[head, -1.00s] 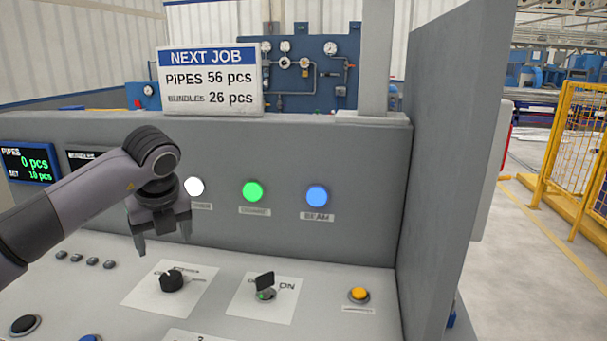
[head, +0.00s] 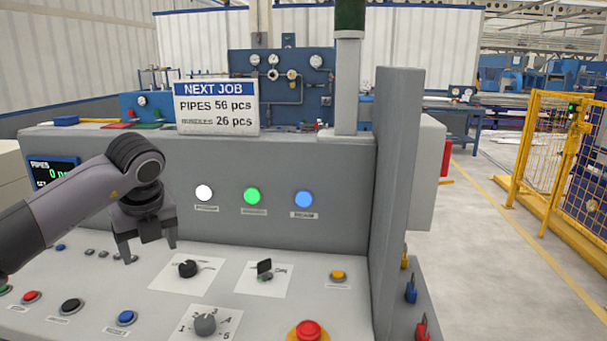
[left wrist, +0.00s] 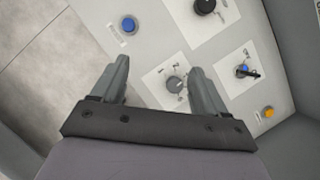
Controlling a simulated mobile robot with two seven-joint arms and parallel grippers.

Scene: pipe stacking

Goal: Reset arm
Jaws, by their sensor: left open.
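My left gripper (head: 148,252) hangs over the left part of the grey control panel (head: 225,288), with its fingers pointing down. It is open and empty, left of the black rotary knob (head: 188,268). In the left wrist view the two fingers (left wrist: 158,68) are spread apart, with the panel behind them and nothing between them that I can tell is gripped. My right gripper is not in view.
The panel carries a key switch (head: 264,268), yellow button (head: 338,275), grey numbered knob (head: 204,324), blue button (head: 126,318) and red mushroom button (head: 308,331). White, green and blue lamps (head: 303,199) glow on the upright face. A grey side wall (head: 398,170) bounds the right.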

